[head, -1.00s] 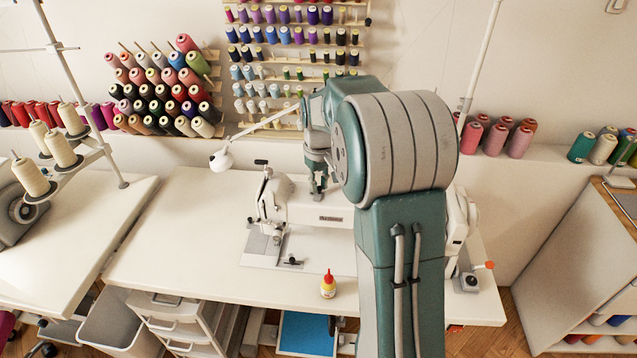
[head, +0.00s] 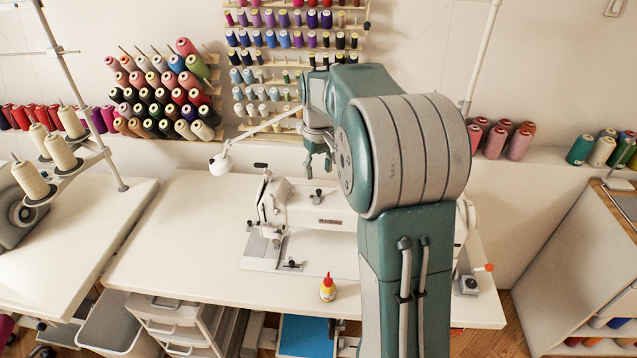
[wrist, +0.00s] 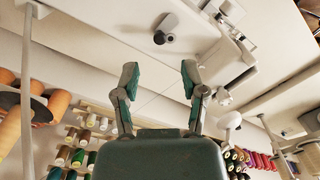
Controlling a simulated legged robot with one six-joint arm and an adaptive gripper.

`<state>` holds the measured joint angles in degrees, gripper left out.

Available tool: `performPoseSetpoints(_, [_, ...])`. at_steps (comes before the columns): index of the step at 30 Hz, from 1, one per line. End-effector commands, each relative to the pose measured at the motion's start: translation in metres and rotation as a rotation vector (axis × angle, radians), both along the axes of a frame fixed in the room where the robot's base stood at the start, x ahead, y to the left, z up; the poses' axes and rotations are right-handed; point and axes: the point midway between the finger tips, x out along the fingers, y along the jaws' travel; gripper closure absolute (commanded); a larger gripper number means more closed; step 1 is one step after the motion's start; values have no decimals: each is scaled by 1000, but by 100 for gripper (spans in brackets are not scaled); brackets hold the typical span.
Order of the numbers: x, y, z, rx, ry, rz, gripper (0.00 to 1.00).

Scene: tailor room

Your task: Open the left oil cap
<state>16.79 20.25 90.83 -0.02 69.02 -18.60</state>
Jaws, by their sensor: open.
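The white sewing machine (head: 318,208) stands on the table, with its needle end to the left. A small dark knob (head: 317,194) shows on its upper body, and a dark-faced knob on a white surface shows in the wrist view (wrist: 163,37). I cannot tell for sure whether this is the left oil cap; no cap is clearly readable as one. My gripper (head: 319,168) hangs above and behind the machine body. In the wrist view my gripper (wrist: 158,74) has its two fingers wide apart, with nothing between them. My arm hides part of the machine's right side.
The white table (head: 180,235) has free room left of the machine. A yellow bottle with a red tip (head: 327,290) stands near its front edge. A white lamp (head: 221,162) is left of my gripper. Thread racks (head: 165,95) line the wall behind.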

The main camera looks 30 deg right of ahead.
Motion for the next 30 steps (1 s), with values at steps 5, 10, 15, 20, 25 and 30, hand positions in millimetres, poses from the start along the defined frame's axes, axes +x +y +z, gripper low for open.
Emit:
performPoseSetpoints(5, [0, 0, 37, -1, -2, 0, 45])
performPoseSetpoints(10, [1, 0, 56, 0, 1, 0, 45])
performPoseSetpoints(15, [0, 0, 62, 0, 3, 0, 45])
performPoseSetpoints(20, [0, 0, 61, 1, 3, 0, 45])
performPoseSetpoints(25, [0, 0, 61, 1, 3, 0, 45])
performPoseSetpoints(30, [-4, 5, 65, -2, -6, 0, 45])
